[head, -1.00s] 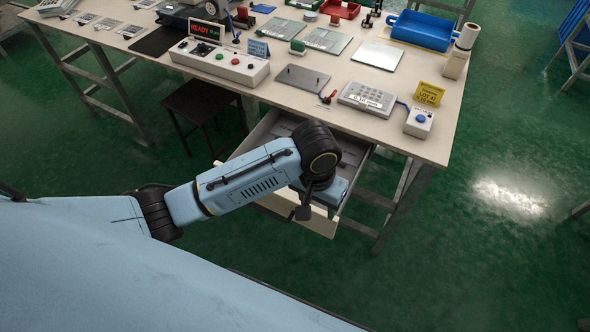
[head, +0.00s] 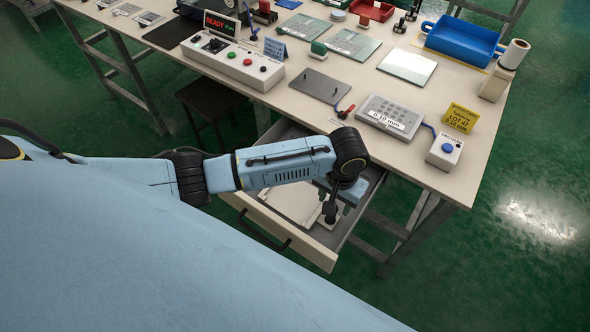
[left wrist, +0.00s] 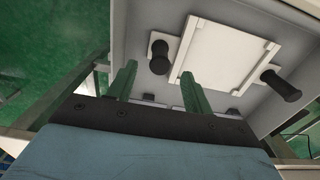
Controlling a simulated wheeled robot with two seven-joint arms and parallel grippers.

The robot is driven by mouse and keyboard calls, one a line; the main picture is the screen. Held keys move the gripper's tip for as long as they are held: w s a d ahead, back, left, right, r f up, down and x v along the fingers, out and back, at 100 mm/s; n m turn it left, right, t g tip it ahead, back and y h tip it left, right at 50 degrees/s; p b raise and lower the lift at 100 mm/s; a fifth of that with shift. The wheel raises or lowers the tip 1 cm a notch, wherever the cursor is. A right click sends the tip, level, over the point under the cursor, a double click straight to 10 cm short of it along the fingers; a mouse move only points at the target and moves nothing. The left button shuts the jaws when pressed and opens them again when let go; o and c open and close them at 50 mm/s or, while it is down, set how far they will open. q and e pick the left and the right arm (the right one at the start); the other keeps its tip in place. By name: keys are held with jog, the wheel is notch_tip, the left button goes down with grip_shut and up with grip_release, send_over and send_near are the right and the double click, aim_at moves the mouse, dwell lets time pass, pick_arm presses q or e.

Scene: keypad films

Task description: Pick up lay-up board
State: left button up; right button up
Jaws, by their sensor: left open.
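A white board (head: 292,203) with a raised square panel lies in the open drawer, partly hidden by my left arm in the head view. In the left wrist view the board (left wrist: 222,55) shows with two black upright grips, one on its left (left wrist: 160,57) and one on its right (left wrist: 280,86). I take it to be the lay-up board. My left gripper (head: 331,210) hangs over the drawer's right part. Its green fingers (left wrist: 159,74) are open and apart, with the left black grip showing beyond and between their tips. Contact cannot be seen. My right gripper is in no view.
The drawer (head: 280,232) stands open below the table edge, its walls around the board. On the table above are a grey plate with pegs (head: 320,86), a keypad unit (head: 392,117), a white box with a blue button (head: 445,150) and a control panel (head: 232,64).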

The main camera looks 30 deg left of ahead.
pick_arm(q)
jog(key=f, duration=0.1)
jog(key=f+b, duration=0.1)
jog(key=f, duration=0.2)
jog(key=shift+s+f, duration=0.25)
jog(key=shift+f+b, duration=0.3)
jog(key=shift+f, duration=0.15)
jog(key=c, duration=0.9)
jog(key=shift+r, duration=0.1)
grip_shut()
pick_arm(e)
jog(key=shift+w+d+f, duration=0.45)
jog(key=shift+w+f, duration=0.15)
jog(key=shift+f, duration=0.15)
